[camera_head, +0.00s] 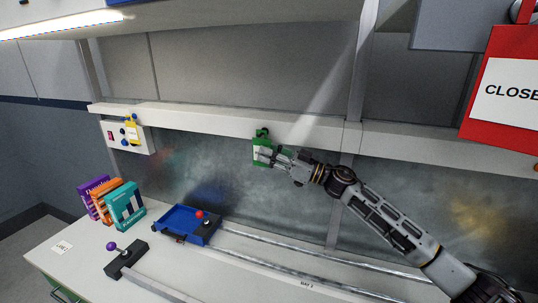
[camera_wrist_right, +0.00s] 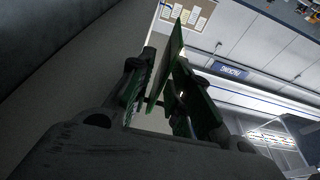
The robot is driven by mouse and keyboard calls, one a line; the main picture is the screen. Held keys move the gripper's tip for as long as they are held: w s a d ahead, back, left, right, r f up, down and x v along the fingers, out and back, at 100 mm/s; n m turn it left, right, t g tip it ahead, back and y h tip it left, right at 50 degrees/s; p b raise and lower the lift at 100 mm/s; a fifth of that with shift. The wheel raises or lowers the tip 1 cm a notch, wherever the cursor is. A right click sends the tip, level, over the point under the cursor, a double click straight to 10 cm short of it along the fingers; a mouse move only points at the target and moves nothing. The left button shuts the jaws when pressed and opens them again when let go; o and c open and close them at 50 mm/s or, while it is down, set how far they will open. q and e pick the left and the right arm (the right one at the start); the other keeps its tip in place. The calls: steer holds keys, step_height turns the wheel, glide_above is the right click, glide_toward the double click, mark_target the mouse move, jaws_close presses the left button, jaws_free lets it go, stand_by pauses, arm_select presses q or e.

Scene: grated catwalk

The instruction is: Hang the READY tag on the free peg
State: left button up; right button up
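A green tag (camera_head: 261,151) hangs upright below a dark green peg (camera_head: 262,133) on the front of the pale ledge; its lettering is too small to read. My right gripper (camera_head: 269,155) is at the tag's right side, with its fingers around it. In the right wrist view the tag (camera_wrist_right: 167,68) stands edge-on between the two fingers (camera_wrist_right: 165,85), with light gaps on both sides, so the gripper looks open. A yellow tag (camera_head: 132,131) hangs at a white switch panel (camera_head: 115,135) at the left. My left gripper is not in view.
Several books (camera_head: 112,203) stand on the white bench (camera_head: 215,270). A blue tray (camera_head: 178,222), a red-knobbed block (camera_head: 205,223) and a purple-knobbed block (camera_head: 125,258) are there too, beside long rails. A red CLOSED sign (camera_head: 500,125) is at the right.

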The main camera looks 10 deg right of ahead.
steer(key=shift+o, duration=0.5)
steer(key=shift+d, duration=0.1)
steer(key=v, duration=1.1)
steer(key=shift+s+d+f, duration=0.2)
steer(key=shift+s, duration=0.1)
stand_by(0.3)
stand_by(0.5)
